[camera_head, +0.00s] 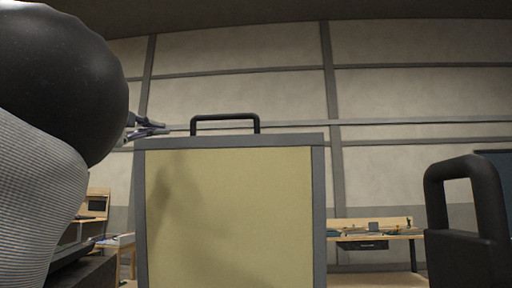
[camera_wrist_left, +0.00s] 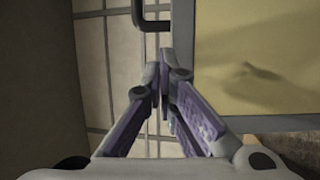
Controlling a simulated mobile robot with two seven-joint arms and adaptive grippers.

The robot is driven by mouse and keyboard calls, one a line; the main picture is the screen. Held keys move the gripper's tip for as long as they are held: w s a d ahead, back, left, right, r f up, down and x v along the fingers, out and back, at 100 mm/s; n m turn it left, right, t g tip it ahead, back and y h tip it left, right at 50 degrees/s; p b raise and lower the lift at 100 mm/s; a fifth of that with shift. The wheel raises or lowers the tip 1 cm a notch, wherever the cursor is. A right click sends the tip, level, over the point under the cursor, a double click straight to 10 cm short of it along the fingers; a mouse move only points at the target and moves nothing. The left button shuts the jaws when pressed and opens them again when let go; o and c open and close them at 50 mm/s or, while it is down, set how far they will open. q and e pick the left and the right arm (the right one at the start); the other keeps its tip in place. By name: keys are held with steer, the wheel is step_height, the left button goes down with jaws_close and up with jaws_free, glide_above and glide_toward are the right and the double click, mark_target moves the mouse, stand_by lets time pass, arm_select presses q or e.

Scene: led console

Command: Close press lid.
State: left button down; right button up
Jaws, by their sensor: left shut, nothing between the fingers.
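The press lid (camera_head: 228,215) stands upright in the head view, a yellowish panel in a grey frame. A black handle (camera_head: 225,118) rises from its top edge. My left gripper (camera_head: 158,129) is shut and empty, just beyond the lid's upper left corner, near the top edge. In the left wrist view, the shut fingers (camera_wrist_left: 161,75) point up the picture. The lid panel (camera_wrist_left: 262,60) is to their right there, and the dark handle (camera_wrist_left: 152,24) lies ahead of the tips. I cannot tell whether the fingers touch the lid. My right gripper is not in view.
A black looped part (camera_head: 467,180) stands close at the right; I cannot tell what it belongs to. A workbench (camera_head: 375,237) with small items stands in the background at right, and wooden furniture at far left. Panelled wall fills the back.

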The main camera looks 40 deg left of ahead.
arm_select(q)
steer(key=x, duration=0.8)
steer(key=shift+a+r, duration=0.1)
steer(key=shift+r, duration=0.3)
